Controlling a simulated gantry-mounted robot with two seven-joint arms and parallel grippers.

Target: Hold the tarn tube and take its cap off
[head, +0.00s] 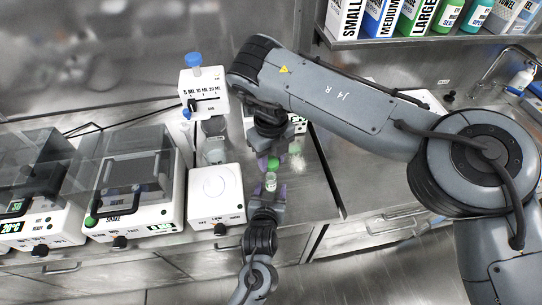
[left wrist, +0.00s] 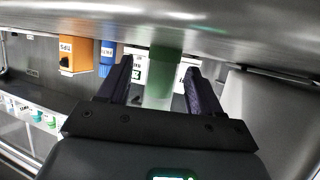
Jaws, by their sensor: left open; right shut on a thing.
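A small clear tube (head: 270,182) with a pale label stands out above the steel bench; I cannot read its name. A green cap (head: 273,164) is at its upper end; I cannot tell whether it is seated or loose. My right gripper (head: 271,161) comes down from above and is shut on the green cap. My left gripper (head: 270,191) comes from below, with its fingers open on either side of the tube. In the left wrist view a blurred green, see-through shape (left wrist: 163,80) stands between the open left fingers (left wrist: 160,85).
A white device with a round plate (head: 216,195) is left of the grippers. A shaker (head: 130,185) stands farther left. A blue-topped dispenser (head: 203,95) is behind. Another green item (head: 294,148) lies close to the right gripper. Bare steel bench (head: 315,195) is to the right.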

